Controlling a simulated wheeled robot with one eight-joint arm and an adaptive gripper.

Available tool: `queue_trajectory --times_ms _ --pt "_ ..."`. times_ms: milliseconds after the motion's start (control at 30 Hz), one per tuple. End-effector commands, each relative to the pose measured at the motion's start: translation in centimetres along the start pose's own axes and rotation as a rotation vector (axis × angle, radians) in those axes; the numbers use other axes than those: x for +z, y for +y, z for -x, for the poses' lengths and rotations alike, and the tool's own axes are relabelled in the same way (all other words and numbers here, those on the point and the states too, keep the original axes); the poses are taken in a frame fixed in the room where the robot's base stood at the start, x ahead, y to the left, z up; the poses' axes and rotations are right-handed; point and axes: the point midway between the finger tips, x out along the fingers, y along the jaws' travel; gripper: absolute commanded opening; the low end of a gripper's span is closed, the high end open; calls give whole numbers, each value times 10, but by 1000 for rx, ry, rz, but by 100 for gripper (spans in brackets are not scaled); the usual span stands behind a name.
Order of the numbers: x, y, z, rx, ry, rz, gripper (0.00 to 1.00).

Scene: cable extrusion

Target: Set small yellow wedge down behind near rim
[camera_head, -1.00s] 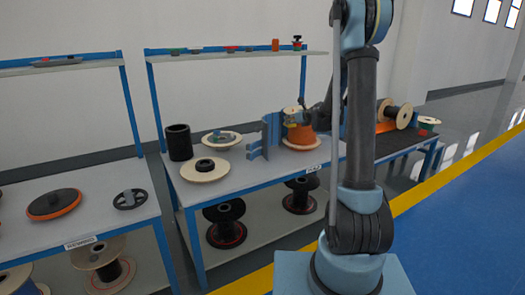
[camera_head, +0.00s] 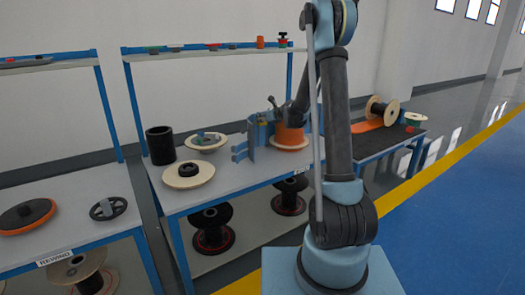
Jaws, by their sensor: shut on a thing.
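My gripper (camera_head: 267,115) is small in the head view, above the middle table, between an upright blue bracket and an orange-wound spool. A small yellow patch at its fingertips looks like the yellow wedge (camera_head: 263,123); the gripper is shut on it. The wedge's shape and underside cannot be made out. The orange spool (camera_head: 290,138) stands on a pale flange just right of the gripper. The blue bracket (camera_head: 246,146) stands just left. Which edge is the near rim cannot be told.
The table (camera_head: 222,183) also holds a black cylinder (camera_head: 160,145), a pale reel with a black core (camera_head: 188,178) and a pale dish of small parts (camera_head: 206,142). A shelf (camera_head: 205,53) runs above. A dark mat (camera_head: 372,140) with another spool (camera_head: 381,111) lies right.

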Motion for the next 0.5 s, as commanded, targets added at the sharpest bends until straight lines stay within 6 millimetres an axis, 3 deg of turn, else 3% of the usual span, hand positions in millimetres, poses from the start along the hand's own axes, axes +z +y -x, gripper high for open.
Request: queue_trajectory --times_ms 500 --pt "-92 -1 -37 -1 0 0 13"
